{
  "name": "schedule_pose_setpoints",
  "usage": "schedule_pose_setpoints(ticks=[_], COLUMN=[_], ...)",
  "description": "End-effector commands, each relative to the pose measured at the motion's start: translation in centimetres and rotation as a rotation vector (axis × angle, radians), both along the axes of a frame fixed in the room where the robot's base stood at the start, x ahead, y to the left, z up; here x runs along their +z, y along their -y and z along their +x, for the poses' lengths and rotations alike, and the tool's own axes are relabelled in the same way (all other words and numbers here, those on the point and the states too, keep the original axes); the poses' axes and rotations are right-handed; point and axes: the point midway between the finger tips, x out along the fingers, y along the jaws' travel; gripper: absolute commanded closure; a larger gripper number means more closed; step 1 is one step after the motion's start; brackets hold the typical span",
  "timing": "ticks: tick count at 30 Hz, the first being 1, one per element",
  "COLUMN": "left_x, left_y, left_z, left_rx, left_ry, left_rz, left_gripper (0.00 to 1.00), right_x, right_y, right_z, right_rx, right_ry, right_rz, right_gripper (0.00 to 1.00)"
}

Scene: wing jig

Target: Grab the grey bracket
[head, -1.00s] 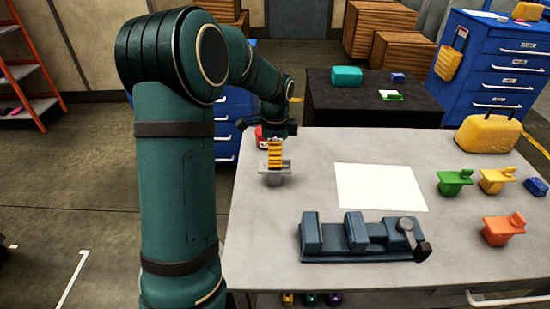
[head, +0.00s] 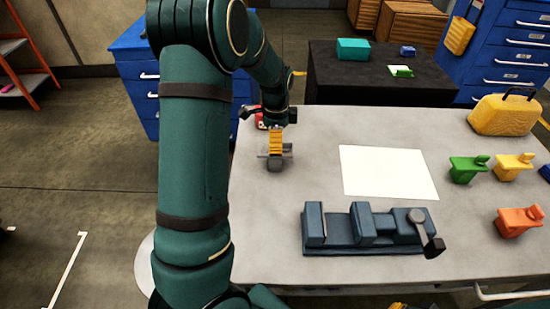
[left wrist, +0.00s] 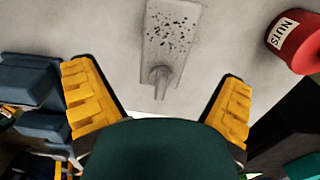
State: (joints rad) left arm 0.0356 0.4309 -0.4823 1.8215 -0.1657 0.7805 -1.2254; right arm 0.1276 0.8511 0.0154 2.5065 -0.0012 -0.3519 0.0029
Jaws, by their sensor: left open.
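The grey bracket (head: 274,164) is on the left part of the grey table, partly hidden by my left gripper in the head view. In the left wrist view the bracket (left wrist: 172,38) shows as a flat, dark-speckled plate with a rounded stem pointing towards me. My left gripper (head: 276,146) is directly over the bracket and points down. In the left wrist view its yellow fingers (left wrist: 154,78) are spread wide, one on each side of the stem, with a clear gap to both. Nothing is held.
A red can labelled NUTS (left wrist: 296,40) stands close beside the bracket. A blue-grey vise-like fixture (head: 368,230) and a white sheet (head: 388,172) lie to the right.

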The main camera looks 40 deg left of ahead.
Motion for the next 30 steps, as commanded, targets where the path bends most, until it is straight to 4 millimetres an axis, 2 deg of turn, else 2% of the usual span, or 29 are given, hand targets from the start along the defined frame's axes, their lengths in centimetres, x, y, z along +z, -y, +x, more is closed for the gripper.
schedule_pose_setpoints(ticks=[8, 18, 25, 26, 30], left_x=[-1.6, -6.0, -6.2, -6.2, -6.2], left_y=[-0.1, -0.6, -0.6, -0.6, -0.6], left_z=[0.0, 0.3, 0.3, 0.3, 0.3], left_rx=[0.0, -0.001, 0.0, 0.0, 0.0], left_ry=[-0.001, -0.001, 0.001, 0.001, 0.0], left_rz=[0.001, 0.0, 0.001, 0.001, 0.0], left_gripper=[0.04, 0.04, 0.04, 0.06, 0.56], right_x=[-0.4, -1.9, -1.8, -1.8, -1.8], right_y=[0.0, 0.0, 0.0, 0.0, 0.0], right_z=[0.1, 0.4, 0.4, 0.4, 0.4], right_rx=[0.0, -0.001, -0.002, -0.002, -0.002], right_ry=[0.002, 0.009, 0.01, 0.01, 0.01], right_rz=[0.0, -0.001, -0.001, -0.001, -0.001], right_gripper=[1.0, 1.0, 1.0, 1.0, 1.0])
